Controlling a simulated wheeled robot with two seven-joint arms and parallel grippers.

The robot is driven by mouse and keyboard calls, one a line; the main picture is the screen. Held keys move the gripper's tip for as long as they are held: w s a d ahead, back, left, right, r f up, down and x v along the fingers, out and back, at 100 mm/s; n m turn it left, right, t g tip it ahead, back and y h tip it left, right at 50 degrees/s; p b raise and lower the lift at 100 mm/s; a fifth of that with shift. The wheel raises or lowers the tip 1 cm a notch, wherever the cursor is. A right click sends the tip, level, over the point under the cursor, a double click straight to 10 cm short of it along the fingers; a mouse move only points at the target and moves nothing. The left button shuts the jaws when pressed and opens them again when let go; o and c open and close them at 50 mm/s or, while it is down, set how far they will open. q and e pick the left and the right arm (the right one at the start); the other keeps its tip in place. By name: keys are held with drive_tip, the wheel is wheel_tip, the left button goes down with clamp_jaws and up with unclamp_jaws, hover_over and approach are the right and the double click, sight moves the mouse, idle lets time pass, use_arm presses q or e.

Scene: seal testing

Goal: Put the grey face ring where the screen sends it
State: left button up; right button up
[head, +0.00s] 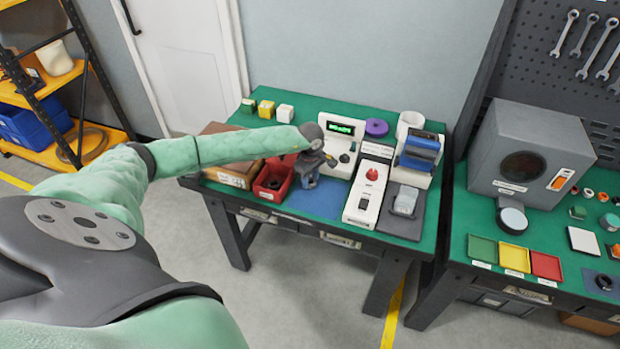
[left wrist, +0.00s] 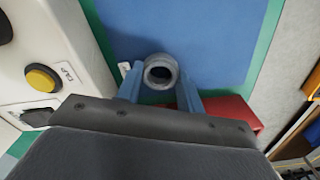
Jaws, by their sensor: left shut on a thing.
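My left gripper (head: 308,178) is over the green table, near the front of the white device with the screen. The left wrist view shows its blue fingers (left wrist: 161,90) shut on the grey face ring (left wrist: 160,72), with the ring's dark hole facing the camera. The ring hangs over the blue mat (left wrist: 190,35); the gap beneath it cannot be judged. In the head view I cannot make out the ring at the gripper. The screen (head: 341,129) shows green text too small to read. Green (head: 482,249), yellow (head: 514,257) and red (head: 546,265) trays lie on the right table.
A red bin (head: 262,190) stands left of the blue mat (head: 320,197). A white box with a red button (head: 371,174) and a grey pad with a clear-covered item (head: 405,202) stand right of it. A floor gap separates the two tables. A grey chamber (head: 500,130) occupies the right table's back.

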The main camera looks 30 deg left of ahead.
drive_tip(key=shift+w, duration=0.1)
use_arm(q)
drive_tip(key=shift+f, duration=0.1)
drive_tip(key=o, duration=1.1)
drive_tip(key=shift+c, duration=0.2)
use_arm(e)
drive_tip(key=shift+w+r, duration=0.1)
drive_tip(key=shift+w, duration=0.2)
drive_tip(key=shift+s+r, duration=0.1)
drive_tip(key=shift+r, duration=0.05)
